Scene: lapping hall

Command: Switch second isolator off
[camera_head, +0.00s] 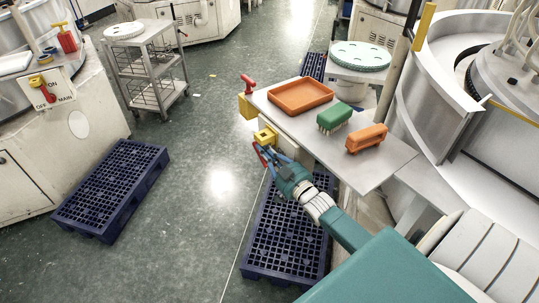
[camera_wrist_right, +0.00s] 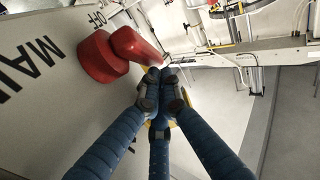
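An isolator with a yellow body (camera_head: 265,135) sits at the bench's left side, right at my right gripper (camera_head: 262,150). In the right wrist view its red handle (camera_wrist_right: 137,47) and round red hub (camera_wrist_right: 100,58) stand on a pale plate (camera_wrist_right: 35,80) lettered OFF and MAIN. The blue fingers of my right gripper (camera_wrist_right: 160,78) are drawn together, tips close to the handle's end; I cannot tell whether they touch it. Another isolator (camera_head: 248,88), red on yellow, is by the bench's far corner. A third isolator (camera_head: 40,85) is on the left machine. My left gripper is out of view.
The bench (camera_head: 375,170) holds an orange tray (camera_head: 301,96), a green brush (camera_head: 334,118) and an orange brush (camera_head: 366,139). Blue pallets (camera_head: 110,190) lie on the floor left and below my arm. A grey trolley (camera_head: 148,65) stands behind; the middle floor is clear.

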